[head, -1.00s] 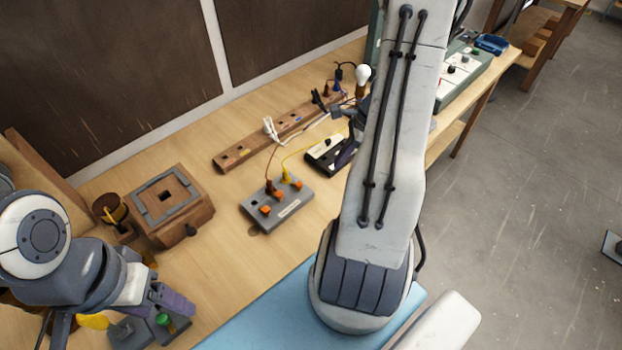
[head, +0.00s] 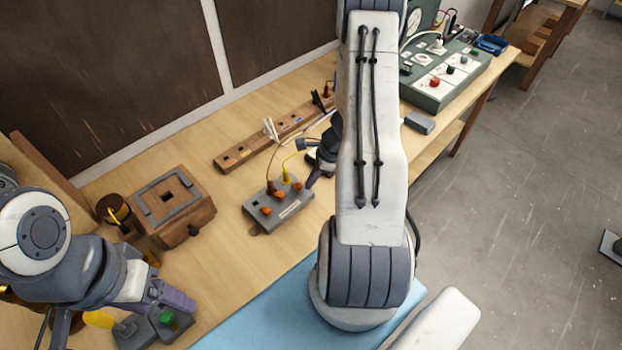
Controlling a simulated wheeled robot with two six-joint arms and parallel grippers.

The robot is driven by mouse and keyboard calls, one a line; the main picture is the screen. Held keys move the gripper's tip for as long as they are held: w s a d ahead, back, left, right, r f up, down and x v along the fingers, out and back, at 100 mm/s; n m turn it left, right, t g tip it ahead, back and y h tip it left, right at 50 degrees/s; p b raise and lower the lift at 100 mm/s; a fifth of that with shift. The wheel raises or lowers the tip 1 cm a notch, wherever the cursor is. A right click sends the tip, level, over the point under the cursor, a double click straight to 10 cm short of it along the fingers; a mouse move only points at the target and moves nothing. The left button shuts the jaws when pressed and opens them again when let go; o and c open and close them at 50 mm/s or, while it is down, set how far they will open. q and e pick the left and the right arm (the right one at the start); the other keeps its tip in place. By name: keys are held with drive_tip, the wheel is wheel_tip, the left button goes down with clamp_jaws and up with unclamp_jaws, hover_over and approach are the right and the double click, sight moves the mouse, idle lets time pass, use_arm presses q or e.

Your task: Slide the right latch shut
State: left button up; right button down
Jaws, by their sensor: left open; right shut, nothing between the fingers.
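A grey block (head: 290,213) with small orange pieces on top sits mid-bench. A brown plug and a yellow plug with wires stand in its back edge. The right-hand orange piece (head: 297,188) looks like the right latch; its exact position is too small to tell. My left gripper (head: 178,298) is open at the lower left, away from the block.
A wooden box (head: 185,217) stands left of the block. A wooden strip (head: 236,155) with sockets lies behind it. A green panel (head: 445,85) is at the far right. My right arm hides part of the bench. Bare wood lies in front of the block.

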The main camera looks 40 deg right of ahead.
drive_tip(key=shift+w, duration=0.1)
drive_tip(key=shift+w+a, duration=0.1)
drive_tip(key=shift+w, duration=0.85)
use_arm(q)
drive_tip(key=shift+r, duration=0.2)
use_arm(e)
drive_tip(key=s+d, duration=0.1)
drive_tip(key=s+d+p, duration=0.1)
drive_tip(key=s+d, duration=0.1)
drive_tip(key=shift+d+r, duration=0.25)
drive_tip(key=shift+r, duration=0.1)
use_arm(q)
drive_tip(key=shift+s+d+f+b, duration=0.15)
drive_tip(key=shift+s+d+b, duration=0.2)
drive_tip(key=shift+d+b, duration=0.1)
use_arm(e)
drive_tip(key=v, duration=0.9)
drive_tip(key=shift+a+r, duration=0.15)
